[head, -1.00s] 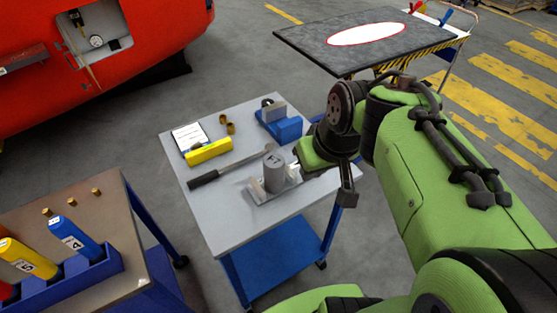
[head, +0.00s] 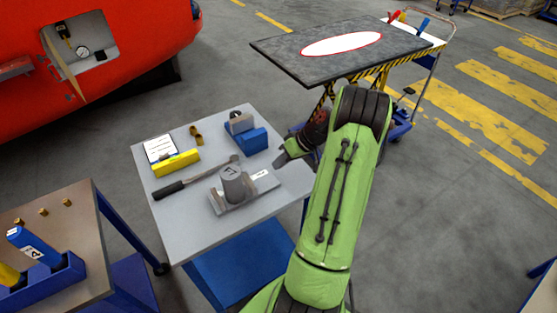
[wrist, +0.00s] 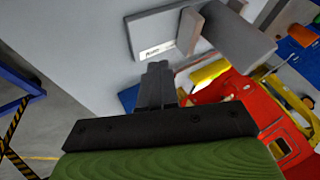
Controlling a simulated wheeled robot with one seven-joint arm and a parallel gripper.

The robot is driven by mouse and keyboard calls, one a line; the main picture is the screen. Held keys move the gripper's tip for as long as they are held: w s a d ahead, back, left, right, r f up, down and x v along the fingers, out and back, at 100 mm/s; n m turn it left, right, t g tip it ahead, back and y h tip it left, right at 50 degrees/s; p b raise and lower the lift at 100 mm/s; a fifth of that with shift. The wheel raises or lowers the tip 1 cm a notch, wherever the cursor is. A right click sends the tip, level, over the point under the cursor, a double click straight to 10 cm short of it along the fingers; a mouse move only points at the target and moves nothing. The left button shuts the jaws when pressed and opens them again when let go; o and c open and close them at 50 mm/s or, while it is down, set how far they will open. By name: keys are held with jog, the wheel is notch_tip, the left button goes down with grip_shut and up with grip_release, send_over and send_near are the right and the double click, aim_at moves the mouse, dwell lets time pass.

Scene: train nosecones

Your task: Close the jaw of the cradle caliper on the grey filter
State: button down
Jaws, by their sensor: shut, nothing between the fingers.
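The caliper's flat beam with a white label (head: 263,175) sticks out to the right. In the wrist view the filter (wrist: 243,42) is at the upper right, with the upright brownish jaw plate (wrist: 190,31) close beside it. I cannot tell whether jaw and filter touch. My gripper (head: 280,158) is by the beam's outer end, apart from the filter. Its fingers (wrist: 158,72) are shut and empty, pointing toward the caliper.
A dark-handled tool (head: 195,179) lies behind the caliper. A yellow block (head: 176,163), a clipboard (head: 160,148), brass fittings (head: 196,134) and a blue block (head: 246,136) are farther back. A dark table (head: 290,50) stands behind the cart. The cart's front left is clear.

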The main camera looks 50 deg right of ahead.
aim_at(248, 182)
jog(key=x, duration=0.5)
jog(key=shift+w+a+f, duration=0.2)
jog(key=shift+a+f, duration=0.05)
jog(key=shift+w+a+r, duration=0.1)
jog(key=shift+w+a, duration=0.05)
jog(key=shift+a, duration=0.45)
jog(key=shift+w+a+r, duration=0.1)
jog(key=shift+w+a, duration=0.1)
jog(key=shift+a, duration=0.45)
jog(key=shift+w+a, duration=0.1)
jog(key=shift+a, duration=0.35)
jog(key=shift+w+a+f+b, duration=0.15)
jog(key=shift+a+b, duration=0.1)
jog(key=shift+a, duration=0.25)
jog(key=shift+w+a+r+b, duration=0.1)
jog(key=shift+w+a+b, duration=0.1)
jog(key=shift+a, duration=0.25)
jog(key=shift+w+a+f+b, duration=0.1)
jog(key=shift+a+b, duration=0.15)
jog(key=shift+a, duration=0.25)
